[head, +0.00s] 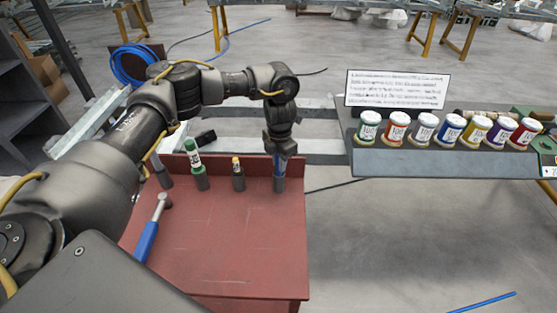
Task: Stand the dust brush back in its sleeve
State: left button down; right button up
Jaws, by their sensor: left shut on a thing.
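My left gripper (281,154) points down at the back right corner of the red table. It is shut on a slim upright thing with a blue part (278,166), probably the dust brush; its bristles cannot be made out. Directly below it is a dark sleeve (279,184), and the blue part appears to meet its mouth. The gripper hides the top of the held thing, and I cannot tell how deep it sits. My right gripper is not in view.
A blue-handled tool (148,240) lies at left. The middle is clear. Several paint jars (423,128) stand on a grey shelf (440,164).

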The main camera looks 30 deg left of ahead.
pick_arm(q)
jog(key=shift+f, duration=0.3)
jog(key=c, duration=1.2)
grip_release()
notch_tip(320, 180, up, 11)
jog(key=shift+f+b, duration=0.1)
jog(key=shift+b, duration=0.3)
